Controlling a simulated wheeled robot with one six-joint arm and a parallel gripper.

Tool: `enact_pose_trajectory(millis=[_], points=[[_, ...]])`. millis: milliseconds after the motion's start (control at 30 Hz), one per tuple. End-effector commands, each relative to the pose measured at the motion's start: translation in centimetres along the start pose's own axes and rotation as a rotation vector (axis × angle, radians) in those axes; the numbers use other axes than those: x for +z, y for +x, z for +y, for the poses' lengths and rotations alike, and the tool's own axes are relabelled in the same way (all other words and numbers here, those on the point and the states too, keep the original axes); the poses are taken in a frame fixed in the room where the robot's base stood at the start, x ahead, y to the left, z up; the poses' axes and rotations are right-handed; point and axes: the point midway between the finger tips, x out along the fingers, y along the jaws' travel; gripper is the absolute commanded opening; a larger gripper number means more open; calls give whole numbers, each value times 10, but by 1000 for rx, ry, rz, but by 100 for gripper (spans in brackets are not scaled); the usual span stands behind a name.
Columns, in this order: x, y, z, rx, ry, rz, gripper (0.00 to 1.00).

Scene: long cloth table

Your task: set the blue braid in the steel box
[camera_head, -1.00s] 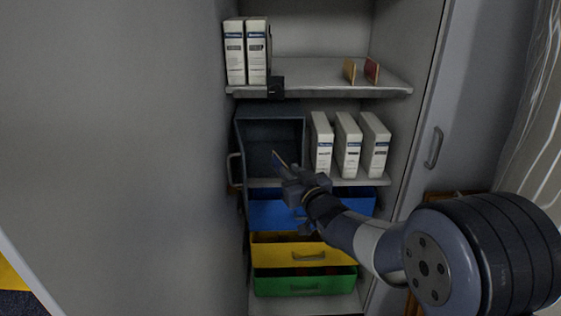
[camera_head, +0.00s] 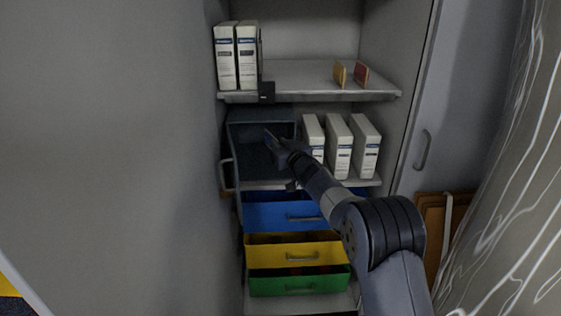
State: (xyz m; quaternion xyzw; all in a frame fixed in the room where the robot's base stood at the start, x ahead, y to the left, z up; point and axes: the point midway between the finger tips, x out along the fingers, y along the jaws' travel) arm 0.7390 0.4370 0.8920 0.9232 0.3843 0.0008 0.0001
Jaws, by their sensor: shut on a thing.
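The steel box (camera_head: 247,160) is a dark grey, open-fronted box on the middle shelf of the cabinet, with a handle at its left front. My gripper (camera_head: 277,141) is at the box's opening, in front of its dark interior. It is shut on a small thin thing, which I take for the blue braid (camera_head: 269,133); it is tiny and dark here, so its colour and shape are hard to tell. My arm comes up from the lower right and hides part of the box's right side and the shelf edge.
White binders (camera_head: 339,147) stand right of the box, close to my arm. Blue (camera_head: 270,211), yellow (camera_head: 262,254) and green (camera_head: 285,288) drawers sit below. The upper shelf (camera_head: 300,80) holds two more binders and small upright boards. A cabinet door (camera_head: 404,160) stands at right.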

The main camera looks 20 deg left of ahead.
Motion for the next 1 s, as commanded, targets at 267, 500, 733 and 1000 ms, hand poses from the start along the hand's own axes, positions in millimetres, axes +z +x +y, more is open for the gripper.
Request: enact_pose_trajectory(millis=[267,500,733,1000], points=[[27,-1,0,0,2,0,0],[66,-1,-1,0,2,-3,0],[70,3,1,0,1,1,0],[73,3,1,0,1,0,27]])
